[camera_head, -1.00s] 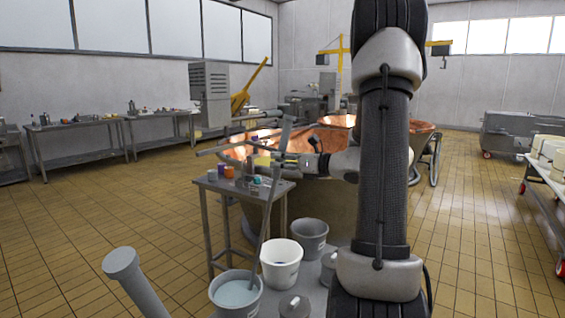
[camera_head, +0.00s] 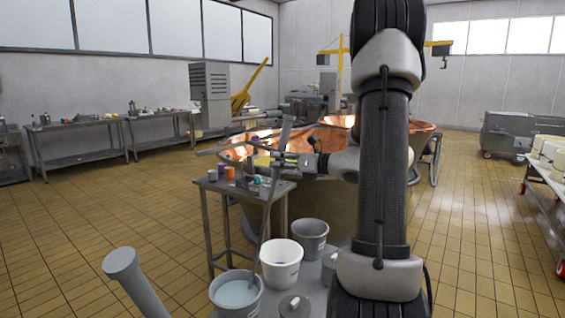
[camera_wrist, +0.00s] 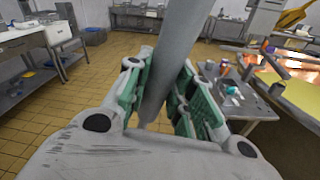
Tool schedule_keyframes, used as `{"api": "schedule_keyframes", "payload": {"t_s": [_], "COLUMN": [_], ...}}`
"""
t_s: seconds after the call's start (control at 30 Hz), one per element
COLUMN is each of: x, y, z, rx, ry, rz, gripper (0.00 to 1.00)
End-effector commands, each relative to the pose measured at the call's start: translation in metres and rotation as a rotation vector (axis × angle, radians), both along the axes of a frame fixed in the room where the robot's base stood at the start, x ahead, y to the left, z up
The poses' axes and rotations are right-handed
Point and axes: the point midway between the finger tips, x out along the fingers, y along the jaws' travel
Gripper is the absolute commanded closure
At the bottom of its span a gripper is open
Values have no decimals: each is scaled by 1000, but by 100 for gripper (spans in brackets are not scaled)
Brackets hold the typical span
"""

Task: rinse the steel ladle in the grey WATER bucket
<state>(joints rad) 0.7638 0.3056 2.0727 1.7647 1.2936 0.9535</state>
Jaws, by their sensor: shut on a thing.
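The steel ladle (camera_head: 266,218) stands long and slightly tilted, its handle rising past the small table. My gripper (camera_head: 284,161) is shut on the upper handle. In the wrist view the grey handle (camera_wrist: 172,65) runs between the green-padded fingers of my gripper (camera_wrist: 163,98). A light grey bucket (camera_head: 223,303) with bluish liquid stands at the lower front. The ladle's lower end reaches the right side of this bucket; its bowl is hidden, and I cannot tell how deep it sits.
A white bucket (camera_head: 281,272) and a darker grey bucket (camera_head: 310,238) stand close to the right. The small steel table (camera_head: 213,185) with jars is just behind the ladle. A copper vat (camera_head: 322,138) stands beyond. The tiled floor (camera_head: 110,215) at left is open.

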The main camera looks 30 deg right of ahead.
Motion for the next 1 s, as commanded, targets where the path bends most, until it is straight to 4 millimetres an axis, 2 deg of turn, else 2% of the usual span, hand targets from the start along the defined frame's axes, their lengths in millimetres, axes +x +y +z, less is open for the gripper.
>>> {"api": "schedule_keyframes", "payload": {"t_s": [0.47,0.83,1.0], "x": [-19,-1,-1], "y": [2,0,0], "z": [0,0,0], "rx": [0,-1,0], "ry": [0,-1,0], "rz": [-1,1,0], "gripper": [100,100,100]}}
